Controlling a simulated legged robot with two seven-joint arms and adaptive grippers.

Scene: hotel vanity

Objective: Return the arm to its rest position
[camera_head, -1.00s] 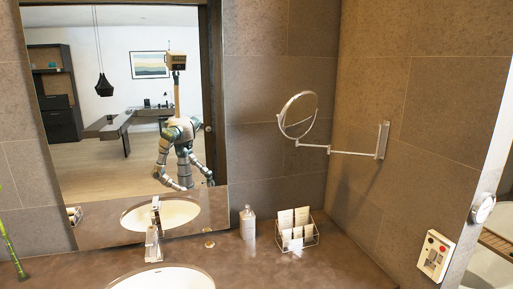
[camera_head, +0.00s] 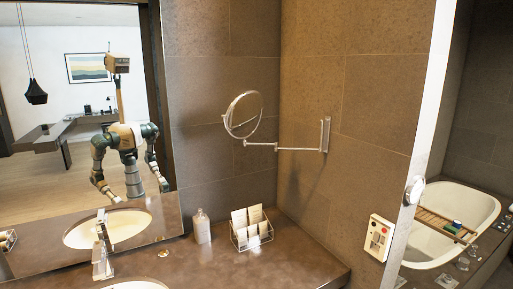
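Neither of my arms shows directly in the head view. My own reflection (camera_head: 126,140) stands in the wall mirror at the left, with a boxy head on a thin neck. In the reflection both arms hang down beside the body, bent at the elbows. The lower ends of the arms are small there, close to the mirror's bottom edge. I cannot make out fingers or anything held in them.
A faucet (camera_head: 102,262) and sink (camera_head: 136,285) are at the lower left of the brown counter (camera_head: 290,262). A soap bottle (camera_head: 202,227) and a wire basket (camera_head: 252,232) stand behind. A round mirror (camera_head: 243,114) juts from the wall. A bathtub (camera_head: 455,213) is at right.

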